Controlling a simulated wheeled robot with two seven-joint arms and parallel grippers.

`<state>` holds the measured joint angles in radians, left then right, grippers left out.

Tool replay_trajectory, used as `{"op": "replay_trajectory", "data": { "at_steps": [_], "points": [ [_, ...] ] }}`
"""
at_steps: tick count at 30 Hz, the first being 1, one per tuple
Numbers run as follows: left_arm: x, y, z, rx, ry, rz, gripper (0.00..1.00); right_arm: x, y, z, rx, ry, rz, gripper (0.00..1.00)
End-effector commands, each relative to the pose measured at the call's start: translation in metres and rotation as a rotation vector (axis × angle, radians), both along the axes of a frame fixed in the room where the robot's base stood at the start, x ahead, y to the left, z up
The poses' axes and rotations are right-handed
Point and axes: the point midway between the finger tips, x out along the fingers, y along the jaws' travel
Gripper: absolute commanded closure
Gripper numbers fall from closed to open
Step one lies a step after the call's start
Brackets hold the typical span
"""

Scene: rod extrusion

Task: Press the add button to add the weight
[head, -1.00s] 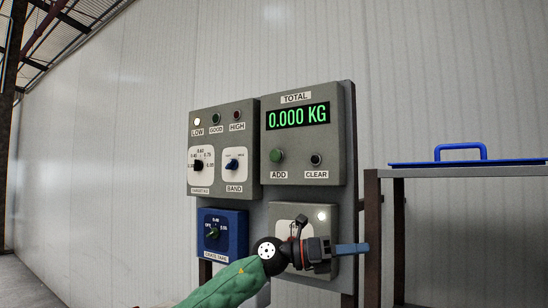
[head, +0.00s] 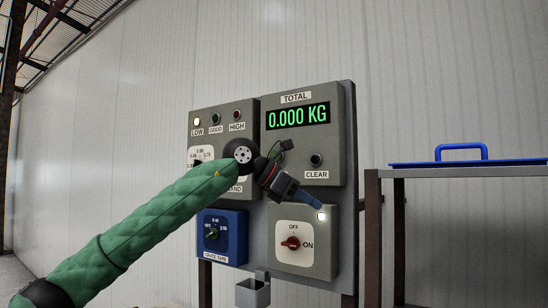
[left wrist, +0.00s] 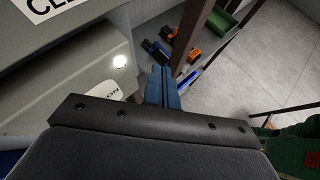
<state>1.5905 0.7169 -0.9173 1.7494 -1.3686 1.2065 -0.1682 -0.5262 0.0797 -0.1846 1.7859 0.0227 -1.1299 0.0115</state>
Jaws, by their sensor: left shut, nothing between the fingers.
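My left gripper (head: 308,201) is shut and empty, in front of the control panel, with its blue fingers angled down and right below the CLEAR button (head: 316,160). Its fingers also show in the left wrist view (left wrist: 162,88). The ADD button and its label are hidden behind my left wrist in the head view. The total display (head: 298,116) reads 0.000 KG in green. Whether the fingers touch the panel I cannot tell. My right gripper is not in view.
Below are a red ON/OFF knob (head: 290,243) with a lit white lamp (head: 321,215) and a blue dial box (head: 221,236). The LOW lamp (head: 196,121) is lit. A shelf with a blue-handled tray (head: 460,161) stands at the right.

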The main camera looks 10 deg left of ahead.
Motion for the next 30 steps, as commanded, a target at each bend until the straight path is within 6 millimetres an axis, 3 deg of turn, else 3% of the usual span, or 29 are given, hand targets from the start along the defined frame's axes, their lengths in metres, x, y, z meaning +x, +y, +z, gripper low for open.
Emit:
{"op": "replay_trajectory", "data": {
  "at_steps": [12,18,24,30],
  "points": [
    [-0.006,0.096,0.080,0.305,-0.102,0.211,1.00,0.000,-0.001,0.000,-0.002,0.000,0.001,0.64],
    [-0.015,0.136,0.111,0.403,-0.120,0.302,1.00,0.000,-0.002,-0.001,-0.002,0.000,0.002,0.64],
    [-0.021,0.155,0.126,0.447,-0.125,0.348,1.00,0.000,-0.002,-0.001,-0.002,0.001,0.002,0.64],
    [-0.022,0.158,0.128,0.453,-0.125,0.354,1.00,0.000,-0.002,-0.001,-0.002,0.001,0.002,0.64]
  ]
}}
